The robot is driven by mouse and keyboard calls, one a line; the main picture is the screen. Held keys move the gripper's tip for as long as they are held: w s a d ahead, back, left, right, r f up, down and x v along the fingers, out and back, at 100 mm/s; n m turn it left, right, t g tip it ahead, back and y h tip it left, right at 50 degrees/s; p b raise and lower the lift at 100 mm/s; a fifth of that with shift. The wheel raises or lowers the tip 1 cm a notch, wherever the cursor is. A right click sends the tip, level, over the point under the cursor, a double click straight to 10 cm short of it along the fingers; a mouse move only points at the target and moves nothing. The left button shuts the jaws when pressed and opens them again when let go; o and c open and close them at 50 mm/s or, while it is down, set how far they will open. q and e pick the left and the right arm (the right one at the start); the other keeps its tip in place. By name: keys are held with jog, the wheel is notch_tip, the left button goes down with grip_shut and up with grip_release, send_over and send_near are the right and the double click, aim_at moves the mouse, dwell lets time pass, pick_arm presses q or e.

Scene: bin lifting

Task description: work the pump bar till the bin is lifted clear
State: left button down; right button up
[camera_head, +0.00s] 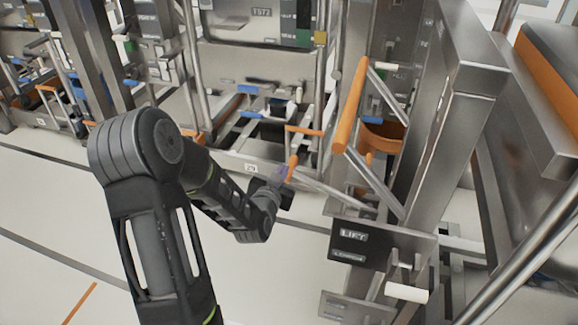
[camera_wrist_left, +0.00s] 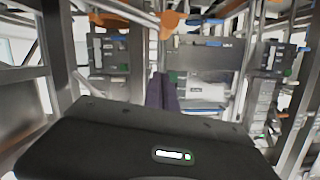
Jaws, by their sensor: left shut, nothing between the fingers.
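My left gripper (camera_head: 284,176) is shut and empty. In the head view its tips overlap or lie beside a small orange grip (camera_head: 292,167) on a thin steel rod; contact cannot be told. A larger orange bar (camera_head: 350,108) on two steel arms slants up to the right of it, apart from the gripper, above a panel marked LIFT. I cannot tell for certain which is the pump bar. A steel box (camera_head: 262,57) at the top may be the bin. In the wrist view the closed dark fingers (camera_wrist_left: 162,92) point at racks. My right gripper is not in view.
A thick steel column (camera_head: 445,115) stands right of the orange bar. The LIFT panel (camera_head: 384,247) juts out below it, with a white-ended peg (camera_head: 407,292). Steel frames fill the back. Pale floor (camera_head: 50,210) is open at the left.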

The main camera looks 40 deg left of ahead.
pick_arm(q)
jog(key=shift+w, duration=0.1)
send_over(289, 164)
jog(key=s+d, duration=0.3)
notch_tip(289, 164, down, 2)
jog(key=shift+f, duration=0.15)
jog(key=f, duration=0.3)
jog(key=shift+w+a+f, duration=0.1)
jog(key=shift+w+a, duration=0.05)
jog(key=shift+a, duration=0.25)
jog(key=shift+f, duration=0.4)
jog(key=shift+a+f, duration=0.1)
